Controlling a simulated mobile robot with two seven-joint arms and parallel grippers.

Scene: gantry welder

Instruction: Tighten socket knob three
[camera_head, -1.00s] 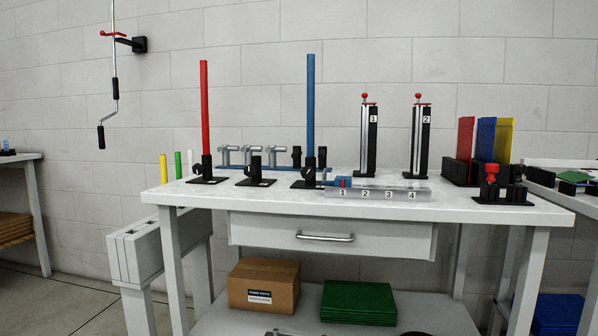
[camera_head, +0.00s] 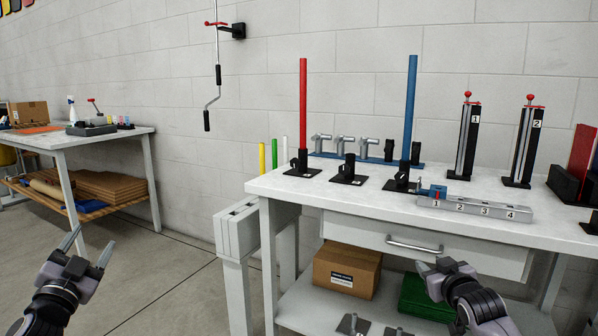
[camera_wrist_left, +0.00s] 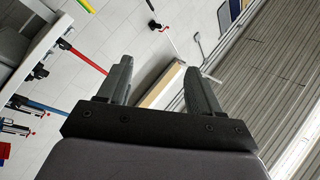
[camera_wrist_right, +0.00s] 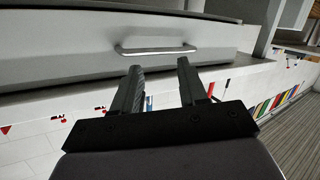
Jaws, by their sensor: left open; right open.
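Three black sockets stand on the white workbench (camera_head: 290,187). The left socket (camera_head: 303,166) holds an upright red pole (camera_head: 303,105), the middle socket (camera_head: 348,172) is empty, and the right socket (camera_head: 403,181) holds an upright blue pole (camera_head: 410,115). Small dark knobs are on the sockets; no number on them is legible. My left gripper (camera_head: 92,254) is open and empty over the floor, left of the bench. My right gripper (camera_head: 438,266) is open and empty, in front of the bench below its top. The right wrist view shows the drawer handle (camera_wrist_right: 158,49) beyond its fingers.
A grey block marked 1 to 4 (camera_head: 475,208) lies at the bench's front edge. Grey T-shaped parts (camera_head: 343,142) stand behind the sockets. Two clamp columns (camera_head: 466,140) stand to the right. A drawer (camera_head: 390,238) is below the top. A second table (camera_head: 100,135) is far left.

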